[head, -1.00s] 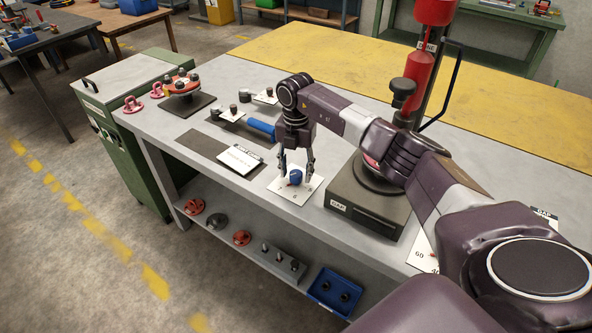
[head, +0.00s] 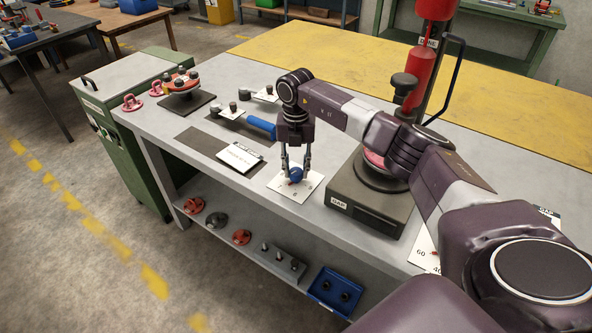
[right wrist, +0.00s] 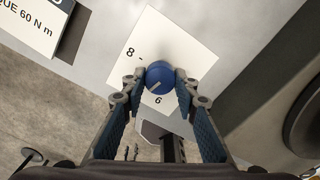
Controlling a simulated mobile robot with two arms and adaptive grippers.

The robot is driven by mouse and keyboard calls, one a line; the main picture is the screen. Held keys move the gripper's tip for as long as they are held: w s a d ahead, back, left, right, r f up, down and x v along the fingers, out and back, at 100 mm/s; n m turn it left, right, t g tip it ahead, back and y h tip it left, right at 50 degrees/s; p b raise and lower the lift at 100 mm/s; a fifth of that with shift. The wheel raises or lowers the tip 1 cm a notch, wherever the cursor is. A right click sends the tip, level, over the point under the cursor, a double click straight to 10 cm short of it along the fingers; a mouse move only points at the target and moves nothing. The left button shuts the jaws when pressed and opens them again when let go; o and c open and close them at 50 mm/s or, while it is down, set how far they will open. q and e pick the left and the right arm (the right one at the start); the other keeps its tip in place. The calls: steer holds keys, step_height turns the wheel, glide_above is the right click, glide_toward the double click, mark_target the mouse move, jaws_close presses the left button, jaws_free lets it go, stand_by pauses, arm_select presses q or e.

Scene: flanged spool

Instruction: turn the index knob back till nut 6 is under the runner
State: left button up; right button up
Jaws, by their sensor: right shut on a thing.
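The blue index knob (head: 296,174) stands on a white plate (head: 312,190) at the bench's front edge. In the right wrist view the knob (right wrist: 160,76) has a pale line on its top, and the plate shows the figures 8 and 6. My right gripper (head: 297,170) points down with its fingers closed on opposite sides of the knob, also in the right wrist view (right wrist: 161,84). The runner is the red upright unit (head: 421,85) over the dark round flange on the machine base (head: 365,210). My arm hides much of the flange, and I cannot read nut numbers. My left gripper is out of view.
A torque card (head: 240,156) lies left of the plate, with a blue-handled tool (head: 261,126) behind it. A red flanged part (head: 182,82) stands at the bench's far left. A lower shelf holds spare parts and a blue bin (head: 335,290).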

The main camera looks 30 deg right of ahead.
mark_target(296, 171)
steer(key=n+b, duration=0.1)
steer(key=n, duration=0.3)
steer(key=shift+n, duration=0.3)
steer(key=shift+n+b, duration=0.75)
steer(key=shift+n, duration=1.25)
steer(key=shift+c, duration=0.2)
steer(key=o, duration=1.2)
steer(key=shift+c, duration=0.2)
step_height(296, 171, up, 12)
